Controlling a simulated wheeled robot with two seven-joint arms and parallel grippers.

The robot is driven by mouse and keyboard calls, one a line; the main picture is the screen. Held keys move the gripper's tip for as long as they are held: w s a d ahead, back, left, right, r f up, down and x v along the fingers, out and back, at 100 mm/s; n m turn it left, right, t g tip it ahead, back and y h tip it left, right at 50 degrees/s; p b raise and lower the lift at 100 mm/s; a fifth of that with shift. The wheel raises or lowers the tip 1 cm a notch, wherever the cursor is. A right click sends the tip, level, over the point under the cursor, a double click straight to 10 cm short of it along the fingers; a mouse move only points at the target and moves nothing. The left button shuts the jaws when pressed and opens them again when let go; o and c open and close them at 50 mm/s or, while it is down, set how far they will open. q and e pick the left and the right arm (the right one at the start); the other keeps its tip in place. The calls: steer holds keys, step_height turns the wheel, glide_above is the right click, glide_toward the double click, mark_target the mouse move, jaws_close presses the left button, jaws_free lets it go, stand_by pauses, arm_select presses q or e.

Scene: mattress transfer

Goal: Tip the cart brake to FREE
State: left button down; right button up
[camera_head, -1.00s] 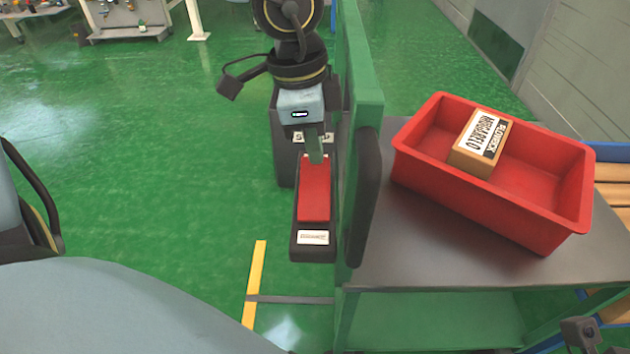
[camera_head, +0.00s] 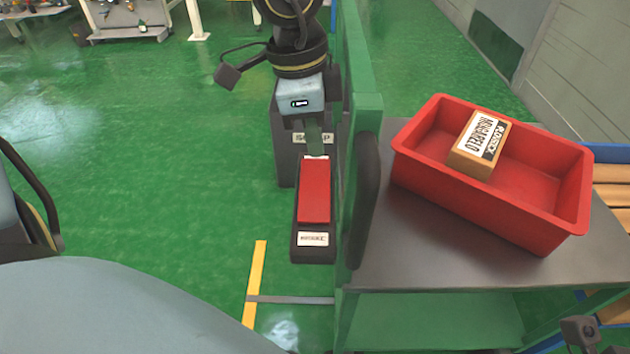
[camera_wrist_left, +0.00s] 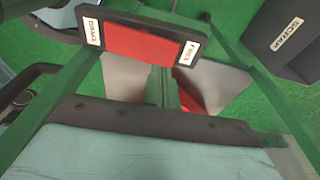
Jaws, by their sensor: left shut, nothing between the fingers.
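The brake switch is a red rocker (camera_head: 314,192) on a dark base (camera_head: 313,254) beside the cart's green frame. In the left wrist view the rocker (camera_wrist_left: 140,45) lies between a BRAKE label (camera_wrist_left: 92,27) and a FREE label (camera_wrist_left: 188,52). My left gripper (camera_head: 317,150) is shut and empty, pointing down at the rocker's far end, the FREE end. It also shows in the left wrist view (camera_wrist_left: 160,85). I cannot tell whether its tips touch the rocker, nor which way the rocker is tipped.
The cart's green frame (camera_head: 362,75) and black handle (camera_head: 363,200) stand right beside the switch. A red crate (camera_head: 420,176) holding a labelled box (camera_head: 480,143) is on the cart's grey deck (camera_head: 430,270). A dark scrap bin (camera_head: 284,160) stands behind.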

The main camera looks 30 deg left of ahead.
mark_target(314, 171)
arm_select(q)
step_height(314, 171, up, 5)
steer(key=shift+r+p, duration=0.15)
steer(key=shift+p, duration=0.6)
steer(key=shift+s, duration=0.1)
